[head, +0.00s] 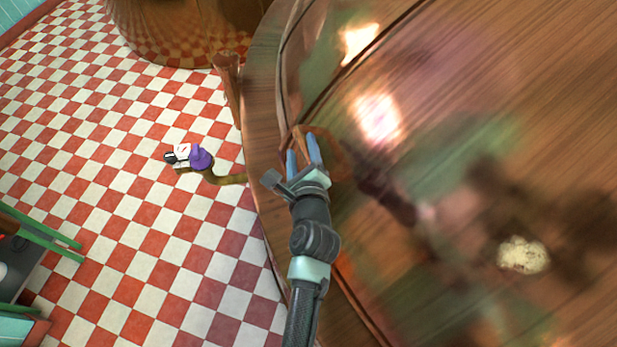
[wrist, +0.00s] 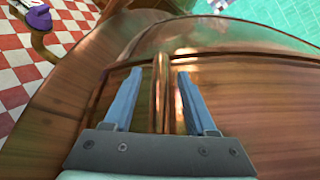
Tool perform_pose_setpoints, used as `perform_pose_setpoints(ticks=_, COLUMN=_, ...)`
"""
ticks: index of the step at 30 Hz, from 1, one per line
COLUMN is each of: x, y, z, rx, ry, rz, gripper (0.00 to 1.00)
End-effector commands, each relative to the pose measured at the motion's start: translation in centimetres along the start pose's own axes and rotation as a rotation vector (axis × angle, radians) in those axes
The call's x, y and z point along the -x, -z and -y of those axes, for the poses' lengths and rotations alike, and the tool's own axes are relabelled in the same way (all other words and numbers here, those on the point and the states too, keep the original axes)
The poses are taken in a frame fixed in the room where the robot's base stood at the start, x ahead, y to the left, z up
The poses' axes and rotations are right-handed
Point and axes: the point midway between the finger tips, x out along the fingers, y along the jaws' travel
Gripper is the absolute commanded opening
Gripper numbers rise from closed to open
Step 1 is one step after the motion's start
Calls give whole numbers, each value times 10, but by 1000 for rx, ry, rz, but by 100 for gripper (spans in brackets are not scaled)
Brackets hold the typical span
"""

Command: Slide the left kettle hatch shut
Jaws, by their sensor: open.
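The large left copper kettle (head: 480,120) fills the right of the head view, its shiny curved surface full of reflections. A curved copper handle (head: 334,146), seemingly the hatch handle, stands near its left rim. It also shows as an upright bar (wrist: 161,85) in the wrist view. My gripper (head: 301,146) is open at the handle, with one blue finger on each side of the bar. Gaps show between the bar and both fingers in the wrist view (wrist: 160,74). I cannot tell how far the hatch is open.
A purple and white device (head: 199,157) on a pipe sits left of the kettle, above the red and white checked floor (head: 130,230). Another copper vessel (head: 185,30) stands at the top. A green-framed piece of furniture (head: 35,240) is at the lower left.

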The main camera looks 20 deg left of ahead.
Motion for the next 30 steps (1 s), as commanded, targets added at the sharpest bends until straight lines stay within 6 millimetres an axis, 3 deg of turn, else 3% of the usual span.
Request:
perform_pose_setpoints(ticks=9, x=63, y=7, z=-1, rx=-9, ry=2, rz=-11, gripper=57)
perform_pose_setpoints(ticks=15, x=90, y=8, z=-1, rx=-11, ry=2, rz=-13, gripper=57)
perform_pose_setpoints(ticks=21, x=100, y=8, z=0, rx=-11, ry=3, rz=-13, gripper=57)
perform_pose_setpoints(ticks=30, x=100, y=8, z=0, rx=-11, ry=2, rz=-13, gripper=57)
